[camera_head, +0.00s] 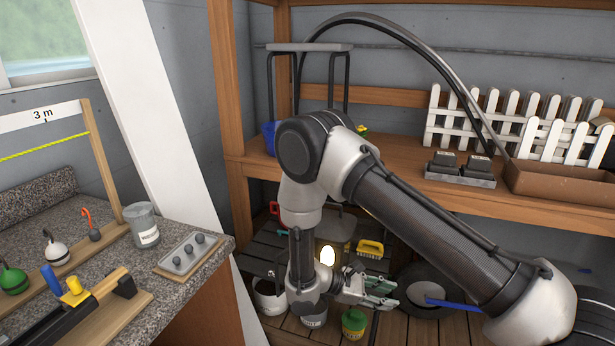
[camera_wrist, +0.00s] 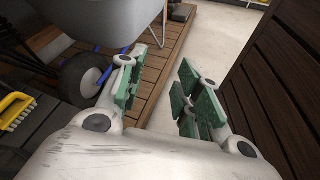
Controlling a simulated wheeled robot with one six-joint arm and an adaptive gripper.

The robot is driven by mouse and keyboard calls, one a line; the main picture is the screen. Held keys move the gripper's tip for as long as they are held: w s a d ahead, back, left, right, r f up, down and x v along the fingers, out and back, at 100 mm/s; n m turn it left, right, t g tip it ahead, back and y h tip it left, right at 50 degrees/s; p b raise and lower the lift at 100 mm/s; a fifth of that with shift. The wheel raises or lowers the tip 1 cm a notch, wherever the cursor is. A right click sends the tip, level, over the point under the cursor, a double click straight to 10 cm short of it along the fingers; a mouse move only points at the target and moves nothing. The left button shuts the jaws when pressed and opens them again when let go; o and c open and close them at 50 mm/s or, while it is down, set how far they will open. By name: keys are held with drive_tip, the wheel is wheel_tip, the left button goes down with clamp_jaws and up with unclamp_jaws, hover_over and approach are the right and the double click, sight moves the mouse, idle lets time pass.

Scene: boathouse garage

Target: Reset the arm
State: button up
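My gripper (camera_head: 380,295) shows in the head view at the lower middle, at the end of my bent arm, in front of the lower shelf area. In the wrist view my gripper (camera_wrist: 160,95) has its two green-padded fingers spread apart. Nothing is between them. Beyond the fingers the wrist view shows a wooden plank edge and a pale floor. My arm covers part of the shelf and the things behind it in the head view.
A granite counter (camera_head: 75,228) stands at left and a wooden shelf (camera_head: 400,180) behind my arm. A yellow-handled brush (camera_head: 370,248), a green pot (camera_head: 353,323) and a tyre (camera_head: 425,290) lie low near my gripper. Pale floor (camera_wrist: 215,40) is open ahead in the wrist view.

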drive_tip(key=s+d+r+m+t+y, duration=0.1)
drive_tip(key=s+d+r+m+y, duration=0.3)
drive_tip(key=r, duration=0.9)
drive_tip(key=s+d+r+m+t+y, duration=0.2)
drive_tip(key=s+d+r+m+y, duration=0.3)
drive_tip(key=r, duration=0.8)
drive_tip(key=s+d+r+m+t+y, duration=0.1)
drive_tip(key=s+d+r+m+y, duration=0.3)
drive_tip(key=s+r, duration=0.5)
wheel_tip(320, 180, up, 4)
drive_tip(key=shift+s+d+r+m+y, duration=0.25)
drive_tip(key=shift+d+m+y, duration=0.15)
drive_tip(key=shift+d+m, duration=0.7)
drive_tip(key=shift+d, duration=0.15)
